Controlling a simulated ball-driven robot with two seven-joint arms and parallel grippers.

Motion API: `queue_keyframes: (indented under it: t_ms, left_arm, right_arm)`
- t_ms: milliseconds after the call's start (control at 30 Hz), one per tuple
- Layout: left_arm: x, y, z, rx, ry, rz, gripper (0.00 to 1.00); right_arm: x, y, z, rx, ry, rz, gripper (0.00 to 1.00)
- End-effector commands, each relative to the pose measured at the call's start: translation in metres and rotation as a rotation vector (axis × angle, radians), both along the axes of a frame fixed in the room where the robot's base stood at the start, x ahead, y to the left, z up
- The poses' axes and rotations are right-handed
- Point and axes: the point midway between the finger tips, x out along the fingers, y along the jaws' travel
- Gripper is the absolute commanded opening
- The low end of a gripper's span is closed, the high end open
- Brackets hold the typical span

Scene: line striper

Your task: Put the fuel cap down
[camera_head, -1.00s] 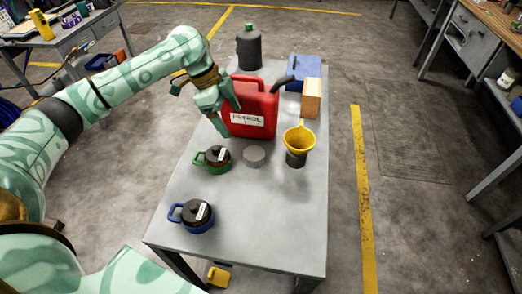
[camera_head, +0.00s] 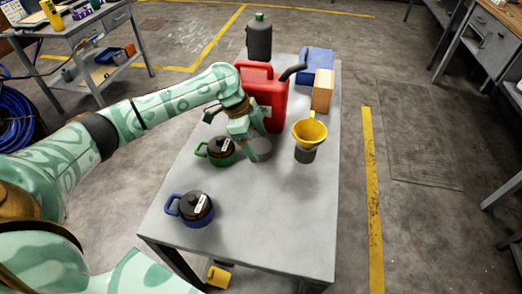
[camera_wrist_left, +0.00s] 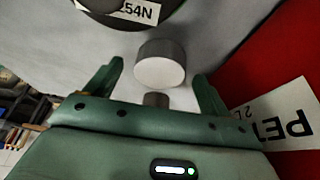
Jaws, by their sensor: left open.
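A short grey round piece (camera_head: 265,149), which looks like the fuel cap, sits on the grey table (camera_head: 260,215) in front of the red petrol can (camera_head: 276,103). In the left wrist view the round piece (camera_wrist_left: 161,64) shows a pale face and a darker side. My left gripper (camera_head: 243,146) is open beside and above it, partly hiding it. In the wrist view the jaws (camera_wrist_left: 155,82) are apart, with the round piece beyond and between them. A small dark cylinder (camera_wrist_left: 155,100) shows between the fingers; I cannot tell what it belongs to.
A green-handled pot (camera_head: 219,152) is close left of my gripper, and a blue-handled pot (camera_head: 193,208) is nearer. A yellow funnel (camera_head: 310,133) stands to the right. Behind are a wooden block (camera_head: 322,91), blue box (camera_head: 316,62) and dark bottle (camera_head: 259,40).

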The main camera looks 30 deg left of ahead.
Motion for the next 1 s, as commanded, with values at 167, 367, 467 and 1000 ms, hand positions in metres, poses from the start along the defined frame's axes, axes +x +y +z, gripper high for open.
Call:
queue_keyframes:
  t_ms: [167, 367, 467, 1000]
  left_arm:
    - [0.001, -0.005, -0.013, 0.0, -0.001, -0.001, 0.82]
    - [0.001, -0.005, -0.012, 0.0, -0.001, -0.001, 0.63]
    - [0.001, -0.005, -0.012, 0.0, -0.001, -0.001, 0.35]
    - [0.002, -0.005, 0.013, -0.001, -0.004, -0.002, 0.35]
  right_arm:
    - [-0.002, 0.001, -0.006, 0.001, 0.003, 0.0, 0.78]
    - [-0.001, 0.001, -0.005, 0.001, 0.003, -0.001, 0.78]
    - [-0.001, 0.001, -0.005, 0.001, 0.003, -0.001, 0.78]
    - [0.002, 0.0, 0.008, 0.0, -0.004, -0.001, 0.78]
